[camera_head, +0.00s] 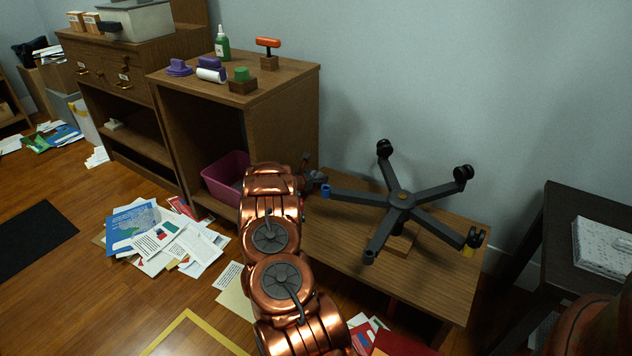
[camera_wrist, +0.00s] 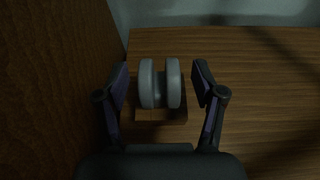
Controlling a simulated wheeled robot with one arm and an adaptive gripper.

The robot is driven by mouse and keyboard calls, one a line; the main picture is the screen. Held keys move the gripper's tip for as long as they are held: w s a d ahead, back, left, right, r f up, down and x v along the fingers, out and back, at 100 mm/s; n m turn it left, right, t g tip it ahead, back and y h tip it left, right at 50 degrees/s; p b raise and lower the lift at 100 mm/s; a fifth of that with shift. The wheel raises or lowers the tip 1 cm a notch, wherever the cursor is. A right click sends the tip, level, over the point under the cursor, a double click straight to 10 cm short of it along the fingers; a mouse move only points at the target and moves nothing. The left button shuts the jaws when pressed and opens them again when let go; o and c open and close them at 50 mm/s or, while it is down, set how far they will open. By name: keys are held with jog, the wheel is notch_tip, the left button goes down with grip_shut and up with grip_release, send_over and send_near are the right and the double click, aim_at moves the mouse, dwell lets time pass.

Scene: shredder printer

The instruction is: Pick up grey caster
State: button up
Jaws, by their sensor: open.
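In the wrist view, the grey caster (camera_wrist: 160,84), with two rounded wheels side by side, sits on a small wooden block (camera_wrist: 147,115) on a wooden surface. My gripper (camera_wrist: 160,80) is open, with one finger on each side of the caster and a gap visible on both sides. In the head view, my gripper (camera_head: 314,179) is low beside the shelf unit, at the back left of the low wooden table (camera_head: 432,277). The caster cannot be made out clearly there.
An upturned five-legged chair base (camera_head: 401,200) with several black casters stands on the low table, close right of my gripper. The shelf unit's side (camera_head: 285,125) rises at left, with a magenta bin (camera_head: 226,172) inside. The wall is behind. Papers (camera_head: 165,233) litter the floor.

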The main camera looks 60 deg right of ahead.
jog(key=shift+w+d+f, duration=0.1)
jog(key=shift+d+f, duration=0.2)
jog(key=shift+d, duration=0.05)
jog(key=shift+r, duration=0.1)
jog(key=c, duration=1.3)
